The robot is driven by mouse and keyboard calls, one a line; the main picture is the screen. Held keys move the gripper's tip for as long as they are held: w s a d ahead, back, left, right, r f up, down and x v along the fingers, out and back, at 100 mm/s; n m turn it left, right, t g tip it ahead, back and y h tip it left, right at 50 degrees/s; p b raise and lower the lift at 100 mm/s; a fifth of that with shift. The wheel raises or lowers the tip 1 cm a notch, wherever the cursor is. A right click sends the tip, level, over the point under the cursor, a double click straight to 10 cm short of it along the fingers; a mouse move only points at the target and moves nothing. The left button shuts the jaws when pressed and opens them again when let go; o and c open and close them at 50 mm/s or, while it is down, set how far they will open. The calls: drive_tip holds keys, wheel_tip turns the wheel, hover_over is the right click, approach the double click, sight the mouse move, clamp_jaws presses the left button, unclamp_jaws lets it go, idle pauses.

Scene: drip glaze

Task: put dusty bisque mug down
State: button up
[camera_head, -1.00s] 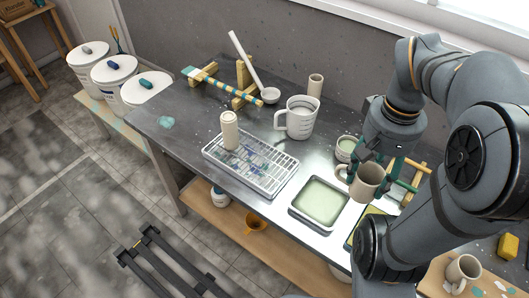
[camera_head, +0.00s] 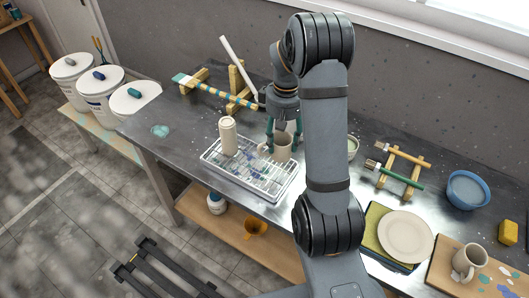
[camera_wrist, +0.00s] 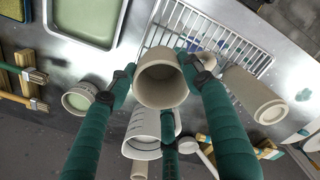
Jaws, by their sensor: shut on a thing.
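The beige bisque mug (camera_head: 283,149) is in my gripper (camera_head: 284,138), which is shut on it. It shows upright at the right end of the wire rack tray (camera_head: 214,166). I cannot tell whether it touches the rack. In the wrist view, the mug (camera_wrist: 160,80) sits between the green fingers of my gripper (camera_wrist: 160,72), its open mouth facing the camera. The rack (camera_wrist: 240,42) shows just beyond it. A tall beige cylinder (camera_head: 228,138) stands on the rack, to the left of the mug.
In the wrist view, a measuring jug (camera_wrist: 144,128), a small bowl (camera_wrist: 79,98) and a green glaze tray (camera_wrist: 88,18) are near. Brushes (camera_head: 398,176) lie on wooden rests at right. Another mug (camera_head: 467,262) stands on a board. My arm hides the table's middle.

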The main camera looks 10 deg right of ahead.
drive_tip(key=a+f, duration=0.1)
drive_tip(key=f, duration=0.1)
drive_tip(key=w+a+f+p, duration=0.1)
drive_tip(key=a+f+p, duration=0.1)
drive_tip(key=a+f, duration=0.1)
drive_tip(key=shift+w+a+f, duration=0.1)
drive_tip(key=shift+w+f, duration=0.05)
drive_tip(key=shift+f, duration=0.65)
drive_tip(key=shift+f, duration=0.15)
drive_tip(key=shift+w+f, duration=0.1)
drive_tip(key=shift+f, duration=0.05)
drive_tip(key=o, duration=1.5)
drive_tip(key=shift+o, duration=0.2)
wheel_tip(320, 180, up, 13)
drive_tip(key=shift+f+b, duration=0.2)
drive_tip(key=shift+b, duration=0.25)
